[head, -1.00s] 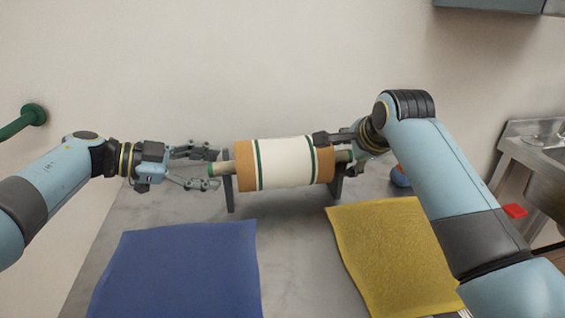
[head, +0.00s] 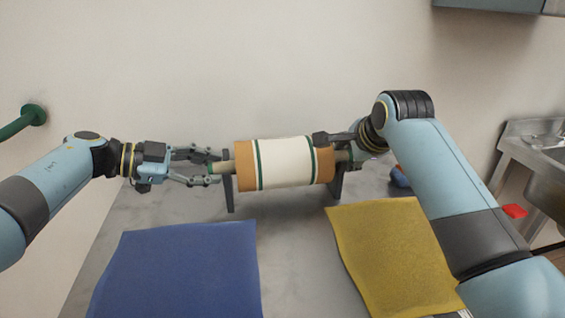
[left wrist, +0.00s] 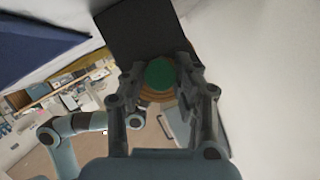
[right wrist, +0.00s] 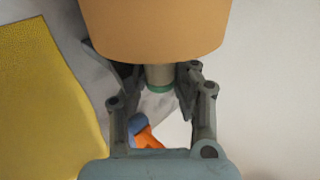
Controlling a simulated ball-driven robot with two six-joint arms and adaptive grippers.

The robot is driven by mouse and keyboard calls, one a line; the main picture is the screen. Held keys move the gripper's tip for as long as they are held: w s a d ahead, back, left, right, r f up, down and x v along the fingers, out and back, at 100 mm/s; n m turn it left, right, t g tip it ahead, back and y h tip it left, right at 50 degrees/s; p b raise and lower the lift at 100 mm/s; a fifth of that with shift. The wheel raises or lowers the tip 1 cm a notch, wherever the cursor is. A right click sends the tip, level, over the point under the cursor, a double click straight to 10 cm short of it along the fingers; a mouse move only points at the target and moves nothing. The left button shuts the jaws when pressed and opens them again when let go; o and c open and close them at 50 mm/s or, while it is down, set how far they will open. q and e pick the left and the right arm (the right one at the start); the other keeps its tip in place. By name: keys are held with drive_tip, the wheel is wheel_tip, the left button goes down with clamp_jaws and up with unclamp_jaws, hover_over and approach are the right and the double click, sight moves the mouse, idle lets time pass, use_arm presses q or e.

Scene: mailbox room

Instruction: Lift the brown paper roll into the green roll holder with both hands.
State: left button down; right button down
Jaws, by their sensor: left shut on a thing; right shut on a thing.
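The brown paper roll (head: 244,166) has a white band with green stripes and lies level on a thin core. The core sits at a dark stand with two posts (head: 229,195); I cannot tell if it touches them. My left gripper (head: 215,168) is shut on the core's left end, whose green tip (left wrist: 160,73) shows between the fingers in the left wrist view. My right gripper (head: 346,148) is shut on the core's right end (right wrist: 160,76), beside the roll. A green bar (head: 30,115) with a round flange sticks out at the left wall; I cannot tell if it is the roll holder.
A blue cloth (head: 180,268) and a yellow cloth (head: 388,255) lie at the front of the grey table (head: 290,235). A blue and orange object (head: 399,178) lies behind my right arm. A metal sink (head: 545,165) and a red item (head: 514,211) are at right.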

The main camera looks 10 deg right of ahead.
use_arm(q)
drive_tip(key=shift+r, duration=0.1)
use_arm(e)
drive_tip(key=shift+r, duration=0.1)
